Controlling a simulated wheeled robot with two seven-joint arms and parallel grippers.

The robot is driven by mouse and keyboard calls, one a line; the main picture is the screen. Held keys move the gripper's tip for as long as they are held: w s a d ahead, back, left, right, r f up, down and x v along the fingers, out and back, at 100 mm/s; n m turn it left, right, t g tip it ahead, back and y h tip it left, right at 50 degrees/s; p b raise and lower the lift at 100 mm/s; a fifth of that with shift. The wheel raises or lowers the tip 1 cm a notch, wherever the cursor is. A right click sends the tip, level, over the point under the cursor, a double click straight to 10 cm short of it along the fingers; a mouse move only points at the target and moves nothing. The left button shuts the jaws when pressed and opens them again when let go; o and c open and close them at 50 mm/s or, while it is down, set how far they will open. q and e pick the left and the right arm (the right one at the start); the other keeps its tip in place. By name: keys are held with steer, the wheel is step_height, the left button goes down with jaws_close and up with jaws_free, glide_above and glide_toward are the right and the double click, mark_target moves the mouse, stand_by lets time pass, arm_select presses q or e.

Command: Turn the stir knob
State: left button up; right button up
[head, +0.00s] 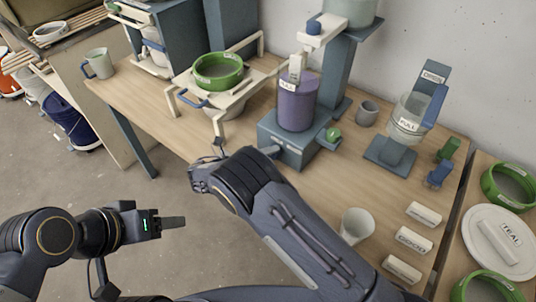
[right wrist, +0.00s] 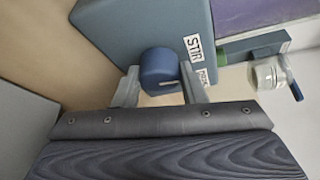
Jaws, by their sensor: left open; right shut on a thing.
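The blue stir knob (right wrist: 159,68) sticks out of the blue-grey mixer base (right wrist: 130,30), close to a STIR label (right wrist: 193,47). In the right wrist view my right gripper (right wrist: 160,82) has one finger on each side of the knob and is shut on it. In the head view the knob (head: 270,152) shows just beyond my right wrist, which hides the fingers. The mixer base (head: 290,148) carries a purple container (head: 297,102). My left gripper (head: 172,223) is empty and open over the floor at the lower left, seen nearly edge-on.
A green knob (head: 334,134) is on the mixer's right side. A white stand with a green ring (head: 218,71) is to the left. The front left tabletop is clear.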

steer(key=o, duration=1)
steer(key=shift+b+v, duration=0.8)
steer(key=shift+v, duration=3.15)
